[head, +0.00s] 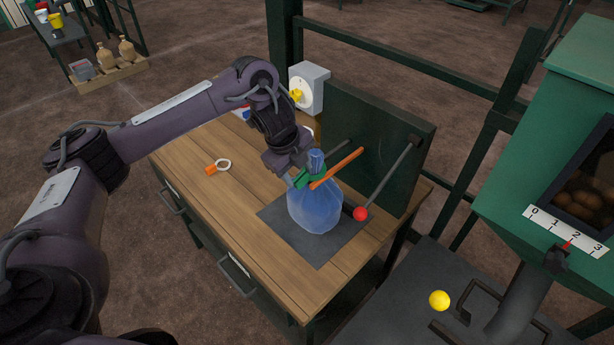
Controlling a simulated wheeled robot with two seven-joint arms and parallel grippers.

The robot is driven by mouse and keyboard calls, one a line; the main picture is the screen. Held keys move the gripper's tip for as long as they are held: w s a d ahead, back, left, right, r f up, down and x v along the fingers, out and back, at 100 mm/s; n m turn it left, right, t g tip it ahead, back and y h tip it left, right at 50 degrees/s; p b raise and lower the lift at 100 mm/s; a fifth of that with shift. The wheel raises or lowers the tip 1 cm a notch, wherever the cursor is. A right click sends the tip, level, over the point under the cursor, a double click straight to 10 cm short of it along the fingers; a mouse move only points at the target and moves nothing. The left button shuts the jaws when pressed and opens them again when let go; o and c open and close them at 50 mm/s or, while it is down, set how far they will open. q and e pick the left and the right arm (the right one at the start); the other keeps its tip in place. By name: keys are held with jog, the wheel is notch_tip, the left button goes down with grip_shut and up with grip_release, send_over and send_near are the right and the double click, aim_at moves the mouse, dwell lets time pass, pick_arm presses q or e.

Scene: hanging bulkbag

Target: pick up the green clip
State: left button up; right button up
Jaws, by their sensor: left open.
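The green clip (302,179) is at the neck of a translucent blue bag (316,208), just below the bag's gathered top. The bag sits on a dark mat (282,222) on the wooden table. My left gripper (293,172) is open, pointing down, right at the clip's upper left side. The gripper partly covers the clip, and I cannot tell whether the fingers touch it. My right gripper is not in view.
An orange bar (337,167) reaches out beside the bag neck from a dark green panel (372,140). A red-tipped lever (361,213) stands to the right. A white ring with an orange handle (218,167) lies on the wooden table (185,150), whose left part is mostly clear.

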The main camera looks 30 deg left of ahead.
pick_arm(q)
jog(key=shift+p+x, duration=0.3)
jog(key=shift+x, duration=0.65)
jog(key=shift+f, duration=0.25)
jog(key=c, duration=0.7)
jog(key=shift+c, duration=0.2)
